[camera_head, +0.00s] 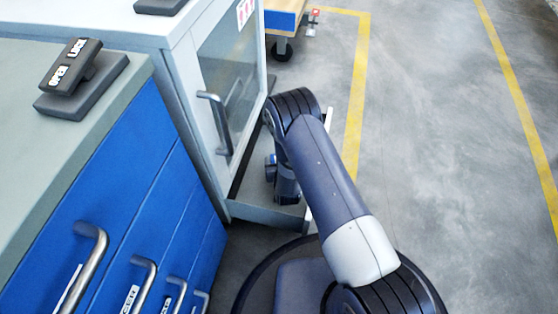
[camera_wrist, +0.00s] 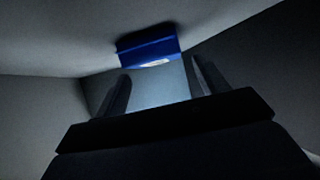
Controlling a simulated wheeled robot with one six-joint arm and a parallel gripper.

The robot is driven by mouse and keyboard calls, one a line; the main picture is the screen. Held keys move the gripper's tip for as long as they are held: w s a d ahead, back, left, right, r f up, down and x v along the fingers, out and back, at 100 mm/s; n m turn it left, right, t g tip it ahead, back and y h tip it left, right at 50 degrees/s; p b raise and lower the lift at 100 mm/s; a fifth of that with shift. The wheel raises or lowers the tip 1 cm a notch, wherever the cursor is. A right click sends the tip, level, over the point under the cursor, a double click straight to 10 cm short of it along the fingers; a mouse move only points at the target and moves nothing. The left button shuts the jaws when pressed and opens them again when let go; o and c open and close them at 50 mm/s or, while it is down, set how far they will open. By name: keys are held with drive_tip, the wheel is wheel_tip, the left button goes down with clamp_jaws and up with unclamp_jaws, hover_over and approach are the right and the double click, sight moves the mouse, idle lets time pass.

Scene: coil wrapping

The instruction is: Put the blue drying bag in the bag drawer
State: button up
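A blue item with a white label, apparently the blue drying bag (camera_wrist: 147,50), shows in the wrist view just beyond my fingertips. It lies in a dim, grey-walled space and is not between the fingers. My gripper (camera_wrist: 160,68) is open and empty, one finger on each side of a pale gap. In the head view my arm reaches down to a low, open grey drawer or tray (camera_head: 262,213) at the foot of the white cabinet. I cannot tell which drawer is the bag drawer.
The white cabinet (camera_head: 185,95) has a glass door (camera_head: 228,70) with a handle. A blue drawer unit (camera_head: 150,180) with several handles stands at left, with a dark block (camera_head: 82,85) on its top. A cart (camera_head: 283,18) stands behind. The floor at right is clear.

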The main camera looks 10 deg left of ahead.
drive_tip(key=shift+r, duration=0.6)
drive_tip(key=p+v, duration=0.3)
drive_tip(key=v, duration=0.4)
drive_tip(key=shift+s+d+r, duration=0.1)
drive_tip(key=shift+s, duration=0.15)
drive_tip(key=shift+o, duration=0.4)
